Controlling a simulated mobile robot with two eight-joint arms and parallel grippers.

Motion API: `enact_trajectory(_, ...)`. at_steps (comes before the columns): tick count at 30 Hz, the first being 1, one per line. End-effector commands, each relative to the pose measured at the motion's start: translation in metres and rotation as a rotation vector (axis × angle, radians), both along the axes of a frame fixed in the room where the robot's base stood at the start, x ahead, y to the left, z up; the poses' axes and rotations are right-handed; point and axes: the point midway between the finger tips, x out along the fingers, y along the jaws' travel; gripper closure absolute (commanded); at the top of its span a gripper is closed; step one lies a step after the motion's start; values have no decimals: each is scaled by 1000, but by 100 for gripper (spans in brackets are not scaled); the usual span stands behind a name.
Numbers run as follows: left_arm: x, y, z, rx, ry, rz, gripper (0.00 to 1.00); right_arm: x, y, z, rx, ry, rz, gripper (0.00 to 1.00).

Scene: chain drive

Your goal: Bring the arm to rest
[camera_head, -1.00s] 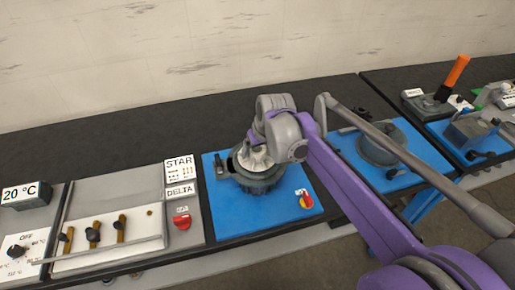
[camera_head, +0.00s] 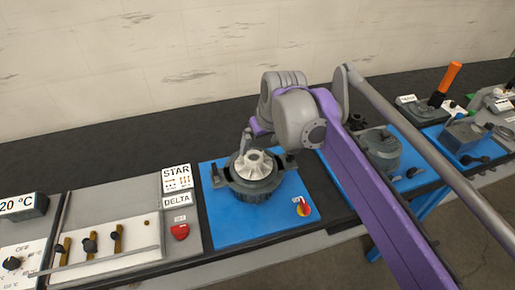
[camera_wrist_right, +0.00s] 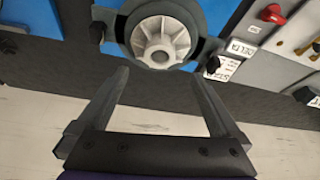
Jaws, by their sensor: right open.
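My right arm reaches over the bench from the right in the head view. Its gripper (camera_head: 267,145) is just behind and above a grey round machine (camera_head: 257,187) with a pale finned hub (camera_head: 254,164) on top. In the right wrist view the two fingers (camera_wrist_right: 160,78) are spread wide with nothing between them. The finned hub (camera_wrist_right: 160,40) lies beyond the fingertips there, apart from them. The far side of the machine is partly hidden by the gripper in the head view. My left gripper is not in view.
A STAR/DELTA panel (camera_head: 193,240) is at left. Another grey machine (camera_head: 382,150) stands right, behind my arm. The dark bench strip (camera_head: 110,160) at the back left is clear.

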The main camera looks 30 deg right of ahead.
Motion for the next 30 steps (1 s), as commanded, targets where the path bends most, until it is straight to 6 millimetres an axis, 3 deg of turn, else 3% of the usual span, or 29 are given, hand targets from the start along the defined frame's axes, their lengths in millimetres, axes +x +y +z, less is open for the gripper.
enact_trajectory(20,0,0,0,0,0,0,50,-5,2,3,-1,-1,2,0)
enact_trajectory(23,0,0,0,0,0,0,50,-18,16,-11,-2,-7,10,0)
enact_trajectory(26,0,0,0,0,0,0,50,-46,40,-43,-6,-23,23,0)
enact_trajectory(30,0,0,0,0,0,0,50,-96,72,-100,-8,-53,42,0)
